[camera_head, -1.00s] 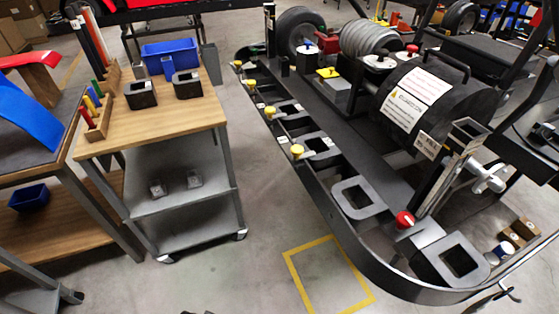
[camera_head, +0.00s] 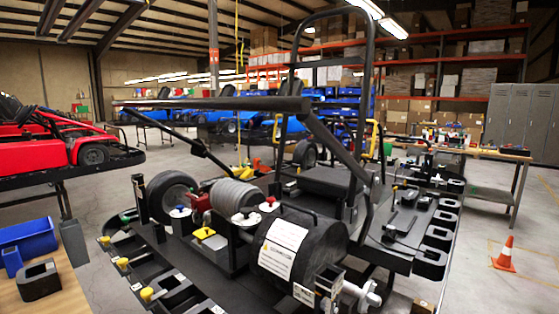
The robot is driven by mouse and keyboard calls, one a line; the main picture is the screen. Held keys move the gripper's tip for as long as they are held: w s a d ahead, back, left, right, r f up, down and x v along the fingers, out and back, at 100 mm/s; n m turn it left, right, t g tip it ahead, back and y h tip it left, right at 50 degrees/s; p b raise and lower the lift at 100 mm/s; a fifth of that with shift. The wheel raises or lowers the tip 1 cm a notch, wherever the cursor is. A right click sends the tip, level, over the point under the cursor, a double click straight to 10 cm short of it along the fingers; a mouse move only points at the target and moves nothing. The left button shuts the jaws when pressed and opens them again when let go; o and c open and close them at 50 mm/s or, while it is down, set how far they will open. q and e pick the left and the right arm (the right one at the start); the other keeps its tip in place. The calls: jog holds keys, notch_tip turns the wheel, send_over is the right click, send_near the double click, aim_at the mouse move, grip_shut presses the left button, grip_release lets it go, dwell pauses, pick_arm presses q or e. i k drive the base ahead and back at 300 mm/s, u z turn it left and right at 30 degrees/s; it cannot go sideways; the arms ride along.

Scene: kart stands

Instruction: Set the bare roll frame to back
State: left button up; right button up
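The bare roll frame (camera_head: 362,110) is a black tube hoop standing upright over the middle of the kart, with no panel on it. A long dark bar (camera_head: 210,103) runs roughly level to the left from near the hoop. A dark tube slopes from the bar's right end down to the kart; I cannot tell how these join the hoop. The kart (camera_head: 215,255) has a black chassis with a black drum-shaped cover (camera_head: 300,250) carrying white labels at the front. Neither of my grippers is in view.
A wooden-topped cart (camera_head: 60,300) with a blue bin (camera_head: 28,238) is at lower left. A red kart (camera_head: 75,148) stands raised behind it. A workbench (camera_head: 470,152) and an orange cone (camera_head: 505,253) are at right. Open floor lies between the kart and the cone.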

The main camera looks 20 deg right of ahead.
aim_at(293, 65)
jog(key=k, duration=1.7)
jog(key=z, duration=1.7)
jog(key=i, duration=3.55)
jog(key=u, duration=1.8)
